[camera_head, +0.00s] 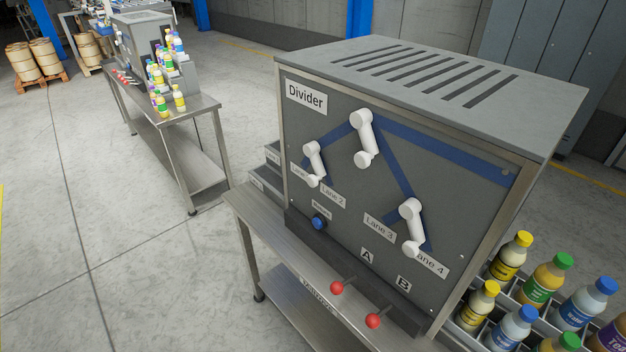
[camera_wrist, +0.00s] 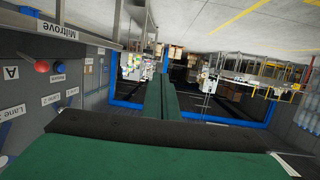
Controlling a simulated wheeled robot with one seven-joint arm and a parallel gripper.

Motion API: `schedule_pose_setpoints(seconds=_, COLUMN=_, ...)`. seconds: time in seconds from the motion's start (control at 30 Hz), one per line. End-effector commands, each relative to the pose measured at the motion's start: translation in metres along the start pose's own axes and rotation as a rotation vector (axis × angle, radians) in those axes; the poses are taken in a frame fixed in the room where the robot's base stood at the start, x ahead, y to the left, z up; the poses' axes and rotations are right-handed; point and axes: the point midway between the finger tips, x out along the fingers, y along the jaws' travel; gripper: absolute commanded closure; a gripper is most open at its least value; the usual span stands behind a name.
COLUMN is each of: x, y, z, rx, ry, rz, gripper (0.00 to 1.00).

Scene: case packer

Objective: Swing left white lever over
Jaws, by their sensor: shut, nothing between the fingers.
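The grey Divider box (camera_head: 335,120) stands on a metal table in the head view. Its front panel has three white levers on blue lines. The left white lever (camera_head: 312,163) is the lower left one and slants steeply, its lower end between the Lane 1 and Lane 2 labels. The Lane 1 label is partly covered. The middle lever (camera_head: 364,138) sits higher, and the right lever (camera_head: 411,226) is near Lane 3 and Lane 4. My gripper (camera_wrist: 161,84) shows in the wrist view, green, its fingers together and empty, apart from the panel. The head view does not show it.
A blue button (camera_head: 319,222) and two red-knobbed levers (camera_head: 337,287) are below on the panel side. Bottles (camera_head: 508,255) stand in racks at the right. Another table (camera_head: 165,115) stands farther back left. The floor between is clear.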

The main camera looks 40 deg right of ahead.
Motion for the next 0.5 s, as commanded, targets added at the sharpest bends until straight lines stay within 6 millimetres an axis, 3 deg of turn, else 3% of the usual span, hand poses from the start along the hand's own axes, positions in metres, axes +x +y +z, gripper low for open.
schedule_pose_setpoints(seconds=0.03, x=0.018, y=0.005, z=-0.007, rx=-0.003, ry=0.014, rz=0.011, gripper=1.00)
schedule_pose_setpoints(seconds=0.2, x=0.069, y=0.029, z=-0.025, rx=0.005, ry=0.022, rz=0.065, gripper=1.00)
schedule_pose_setpoints(seconds=0.5, x=0.146, y=0.080, z=-0.080, rx=0.060, ry=0.053, rz=0.206, gripper=1.00)
